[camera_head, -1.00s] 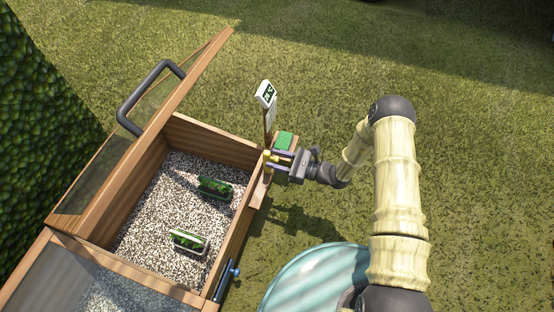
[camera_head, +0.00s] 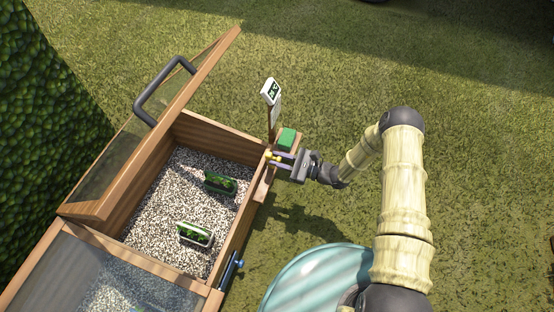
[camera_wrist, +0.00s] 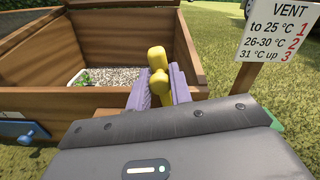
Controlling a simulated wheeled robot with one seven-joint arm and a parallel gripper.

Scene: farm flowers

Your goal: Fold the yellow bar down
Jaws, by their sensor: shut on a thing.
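The yellow bar (camera_wrist: 158,62) stands up from the wooden rim of the cold frame in the wrist view, with a rounded upper end and a knob lower down. My gripper (camera_wrist: 161,88) has its two purple fingers on either side of the bar, shut on it. In the head view, my gripper (camera_head: 277,160) is at the box's right corner. Only a small yellow bit of the bar (camera_head: 269,156) shows there, and the fingers hide part of it. The bar's lower end is hidden behind my gripper in the wrist view.
The wooden box (camera_head: 222,136) has gravel and two small planters inside. Its glazed lid (camera_head: 160,125) is propped open. A vent sign (camera_wrist: 285,38) stands close to my gripper, beside a green block (camera_head: 287,138). A blue-handled part (camera_head: 230,271) is on the box side. Grass lies to the right.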

